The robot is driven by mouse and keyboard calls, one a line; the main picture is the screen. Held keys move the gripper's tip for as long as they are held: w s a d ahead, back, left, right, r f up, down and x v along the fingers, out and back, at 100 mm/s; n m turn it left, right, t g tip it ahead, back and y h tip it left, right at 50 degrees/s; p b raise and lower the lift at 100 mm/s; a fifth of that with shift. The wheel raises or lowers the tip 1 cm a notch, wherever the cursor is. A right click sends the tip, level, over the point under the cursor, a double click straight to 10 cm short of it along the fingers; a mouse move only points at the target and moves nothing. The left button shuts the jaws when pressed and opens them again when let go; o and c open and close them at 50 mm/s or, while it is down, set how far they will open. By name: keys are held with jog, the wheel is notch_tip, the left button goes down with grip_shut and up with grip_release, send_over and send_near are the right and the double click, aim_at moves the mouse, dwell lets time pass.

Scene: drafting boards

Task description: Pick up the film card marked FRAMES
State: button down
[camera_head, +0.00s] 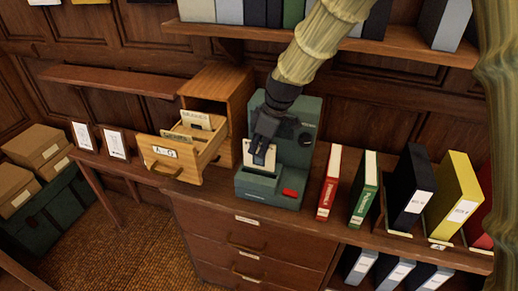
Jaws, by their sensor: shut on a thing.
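My gripper (264,140) comes down from above in front of the green machine (293,148). It is shut on a pale card (261,160) with a dark mark. The card stands roughly upright just above the machine's base. I cannot tell whether its lower edge touches the machine. Its marking is too small to read, so I cannot tell if it says FRAMES. The gripper hides the card's top edge and part of the machine's face.
Left of the machine, an open wooden drawer (172,166) labelled A-G holds cards behind tabbed dividers. Red (329,183) and green (364,187) binders stand to the right, with black and yellow ones beyond. A shelf (405,46) with binders runs above. Two small framed cards stand at left.

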jog(key=shift+r+p, duration=2.15)
jog(key=shift+r, duration=1.2)
jog(key=shift+a, duration=0.1)
